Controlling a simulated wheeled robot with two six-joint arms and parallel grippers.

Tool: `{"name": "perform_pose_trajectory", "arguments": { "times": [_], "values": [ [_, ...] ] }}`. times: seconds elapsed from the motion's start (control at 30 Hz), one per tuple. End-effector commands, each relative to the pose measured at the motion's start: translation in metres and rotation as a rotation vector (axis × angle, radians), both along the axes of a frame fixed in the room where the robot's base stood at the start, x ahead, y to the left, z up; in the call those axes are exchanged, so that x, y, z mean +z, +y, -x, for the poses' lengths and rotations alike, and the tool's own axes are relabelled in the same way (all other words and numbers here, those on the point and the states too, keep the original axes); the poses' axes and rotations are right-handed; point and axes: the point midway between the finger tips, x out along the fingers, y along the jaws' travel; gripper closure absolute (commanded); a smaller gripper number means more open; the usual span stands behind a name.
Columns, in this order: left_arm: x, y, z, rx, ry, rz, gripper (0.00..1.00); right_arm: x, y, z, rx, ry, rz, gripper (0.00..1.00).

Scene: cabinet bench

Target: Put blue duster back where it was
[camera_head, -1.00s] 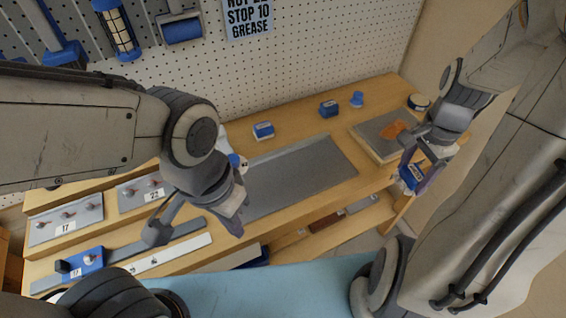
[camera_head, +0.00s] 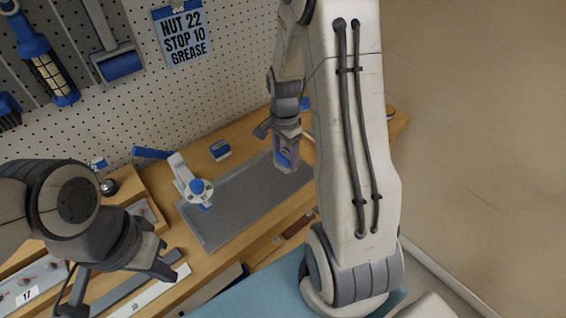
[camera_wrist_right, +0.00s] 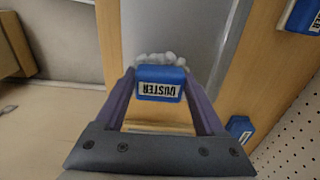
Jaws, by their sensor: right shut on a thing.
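The blue duster (camera_wrist_right: 160,88) has a white label reading DUSTER and pale fluffy bristles at its far end. My right gripper (camera_wrist_right: 160,80) is shut on it, with a finger on each side. In the head view, my right gripper (camera_head: 286,160) holds the duster (camera_head: 285,157) over the grey mat (camera_head: 235,210) near its far right end; I cannot tell whether it touches the mat. My left gripper (camera_head: 122,286) is open and empty at lower left, over the front of the bench.
A white-and-blue tool (camera_head: 187,182) stands at the mat's left end. A small blue block (camera_head: 220,150) sits behind the mat. Tools hang on the pegboard (camera_head: 185,100) behind. My right arm hides the bench's right part.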

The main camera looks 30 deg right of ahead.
Motion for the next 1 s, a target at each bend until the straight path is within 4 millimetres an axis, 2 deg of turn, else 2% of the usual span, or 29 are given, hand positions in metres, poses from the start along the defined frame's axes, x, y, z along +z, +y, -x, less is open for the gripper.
{"name": "perform_pose_trajectory", "arguments": {
  "times": [0.13, 0.4, 0.77, 0.8, 0.83, 1.0],
  "values": [
    [0.002, 0.0, 0.0, 0.0, 0.0, 0.0, 1.0, -0.009, 0.002, -0.006, 0.001, 0.002, -0.001, 0.73],
    [0.007, 0.0, 0.0, 0.0, 0.0, 0.0, 1.0, -0.042, 0.003, -0.005, 0.001, 0.001, -0.001, 0.73],
    [0.004, 0.0, 0.0, 0.0, 0.0, 0.0, 1.0, -0.047, 0.002, -0.006, 0.001, -0.001, 0.0, 0.73],
    [0.006, 0.0, 0.0, 0.0, 0.0, 0.0, 1.0, -0.046, 0.002, -0.006, 0.001, -0.001, 0.0, 0.13],
    [0.006, 0.0, 0.0, 0.0, 0.0, 0.0, 1.0, -0.046, 0.002, -0.006, 0.001, -0.001, 0.0, 0.02],
    [0.006, 0.0, 0.0, 0.0, 0.0, 0.0, 1.0, -0.045, 0.002, -0.005, 0.001, -0.001, 0.0, 0.0]
  ]
}}
